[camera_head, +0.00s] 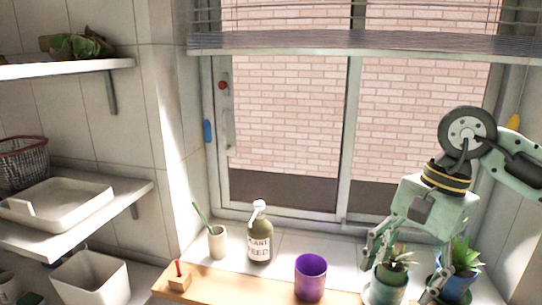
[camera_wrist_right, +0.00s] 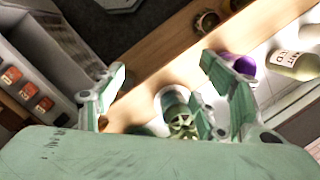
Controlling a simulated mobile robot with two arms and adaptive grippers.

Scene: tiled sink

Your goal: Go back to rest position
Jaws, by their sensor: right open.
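My right gripper (camera_head: 405,275) is open above and around the small potted plants at the right end of the window ledge. A succulent in a green pot (camera_head: 386,287) stands between or just behind its fingers; I cannot tell whether they touch it. A second plant in a blue pot (camera_head: 459,282) stands to its right, partly behind a finger. In the right wrist view the open fingers (camera_wrist_right: 165,90) spread on both sides of the green-potted plant (camera_wrist_right: 181,122). My left gripper is not in view.
A purple cup (camera_head: 311,277), a plant feed bottle (camera_head: 260,238) and a beige cup with a green stick (camera_head: 217,242) stand on the ledge. Shelves (camera_head: 130,190) line the left wall. The window (camera_head: 290,120) is behind.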

